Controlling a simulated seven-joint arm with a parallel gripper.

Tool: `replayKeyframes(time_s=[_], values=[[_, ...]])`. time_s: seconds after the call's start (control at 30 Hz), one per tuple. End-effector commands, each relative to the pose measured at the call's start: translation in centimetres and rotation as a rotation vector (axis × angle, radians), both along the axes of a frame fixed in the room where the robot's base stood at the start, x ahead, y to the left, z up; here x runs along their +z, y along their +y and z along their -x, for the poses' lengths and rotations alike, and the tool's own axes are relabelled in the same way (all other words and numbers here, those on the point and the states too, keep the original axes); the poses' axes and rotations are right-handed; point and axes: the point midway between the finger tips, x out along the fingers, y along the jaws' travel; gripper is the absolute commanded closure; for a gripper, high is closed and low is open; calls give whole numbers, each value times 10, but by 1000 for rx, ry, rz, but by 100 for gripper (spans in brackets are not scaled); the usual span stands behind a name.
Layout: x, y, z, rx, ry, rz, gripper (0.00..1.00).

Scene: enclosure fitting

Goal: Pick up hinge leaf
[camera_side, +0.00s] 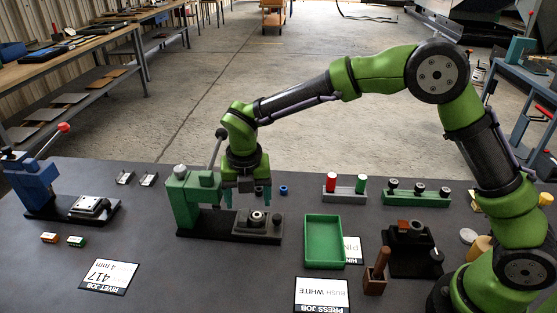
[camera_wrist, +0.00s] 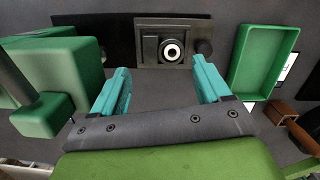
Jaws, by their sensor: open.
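Two small silver metal pieces, which look like hinge leaves, lie apart on the dark table at the left: one piece (camera_side: 124,177) and the other piece (camera_side: 148,179). I cannot tell for certain that they are hinge leaves. My gripper (camera_side: 243,198) is far to their right, beside the green press (camera_side: 183,200). In the wrist view its teal fingers (camera_wrist: 160,82) are spread wide with nothing between them. Ahead of them there is a grey fixture (camera_wrist: 148,48) holding a pale ring with a dark centre (camera_wrist: 172,50). No silver piece shows in the wrist view.
A blue lever tool (camera_side: 32,182) with a metal plate fixture stands at the far left. A green tray (camera_side: 308,263) is right of the press. Red and green pins (camera_side: 331,182) stand in a rack behind it.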

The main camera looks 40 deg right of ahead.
Motion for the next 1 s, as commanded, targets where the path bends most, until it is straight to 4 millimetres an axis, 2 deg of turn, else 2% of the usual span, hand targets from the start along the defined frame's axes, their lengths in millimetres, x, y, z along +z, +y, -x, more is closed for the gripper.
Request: replayKeyframes(time_s=[0.17,0.4,0.73,1.0], values=[[-14,-2,0,0,2,1,24],[-48,-6,-3,1,1,0,24],[-55,-6,-4,0,-1,-1,24],[-54,-6,-4,0,-1,-1,65]])
